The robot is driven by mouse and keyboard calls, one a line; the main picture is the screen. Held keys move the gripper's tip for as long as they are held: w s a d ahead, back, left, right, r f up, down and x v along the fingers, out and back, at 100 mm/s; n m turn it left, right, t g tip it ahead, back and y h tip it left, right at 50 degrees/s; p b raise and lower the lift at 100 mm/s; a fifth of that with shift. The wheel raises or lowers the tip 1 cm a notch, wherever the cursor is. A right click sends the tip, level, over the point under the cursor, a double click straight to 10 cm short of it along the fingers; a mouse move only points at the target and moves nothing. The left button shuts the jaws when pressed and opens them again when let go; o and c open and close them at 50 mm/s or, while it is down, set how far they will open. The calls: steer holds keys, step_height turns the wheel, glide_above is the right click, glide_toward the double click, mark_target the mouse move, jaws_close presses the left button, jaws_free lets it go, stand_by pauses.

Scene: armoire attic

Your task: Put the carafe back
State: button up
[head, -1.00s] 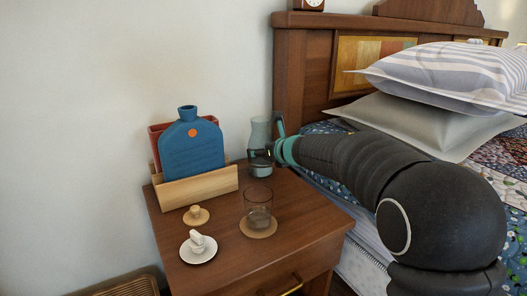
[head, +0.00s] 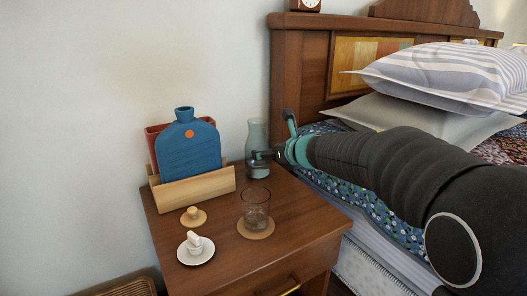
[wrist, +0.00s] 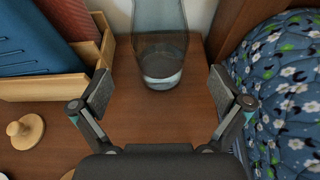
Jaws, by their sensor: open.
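The carafe (head: 257,150) is clear glass with some liquid at the bottom. It stands upright on the nightstand (head: 300,232) at the back right corner, near the wall and headboard. My gripper (head: 265,156) is at its right side in the head view. In the wrist view the carafe (wrist: 160,45) stands ahead of my gripper (wrist: 159,95), centred between the two spread fingers and a little beyond their tips. The gripper is open and holds nothing. The carafe's top is cut off in the wrist view.
A wooden holder (head: 196,188) with a blue bottle-shaped item (head: 190,150) stands left of the carafe. A glass on a cork coaster (head: 256,234), a wooden stopper (head: 193,216) and a white saucer (head: 208,255) are in front. The bed (head: 380,215) is close on the right.

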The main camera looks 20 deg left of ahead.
steer(key=shift+v, duration=2.75)
steer(key=shift+d, duration=0.1)
steer(key=d+r+m+t+h, duration=0.2)
steer(key=d+r+m, duration=0.1)
steer(key=d+m, duration=0.35)
steer(key=d+r+m+t+h, duration=0.2)
steer(key=d+m, duration=0.3)
steer(key=d, duration=0.2)
steer(key=s+d+f+m+h, duration=0.1)
steer(key=s+d+m+h, duration=0.25)
steer(key=d+m, duration=0.45)
steer(key=s+d+f+m+h, duration=0.1)
steer(key=s+d+m+h, duration=0.2)
steer(key=s+d+m, duration=0.35)
steer(key=s+d+f+m+g+h, duration=0.1)
steer(key=s+d+f+m+g, duration=0.1)
steer(key=s+d+f+m, duration=0.3)
steer(key=s+d+f+m+g+h, duration=0.1)
steer(key=s+d+f+m+g, duration=0.15)
steer(key=s+m, duration=0.55)
steer(key=s+f+m+g+y, duration=0.1)
steer(key=s+f+m, duration=0.2)
steer(key=s, duration=0.2)
steer(key=s+a+f+m+g+y, duration=0.1)
steer(key=s+f+m+g, duration=0.1)
steer(key=s, duration=0.3)
steer(key=shift+s+a+f+m, duration=0.2)
steer(key=shift+f+m, duration=0.3)
steer(key=shift+m, duration=0.4)
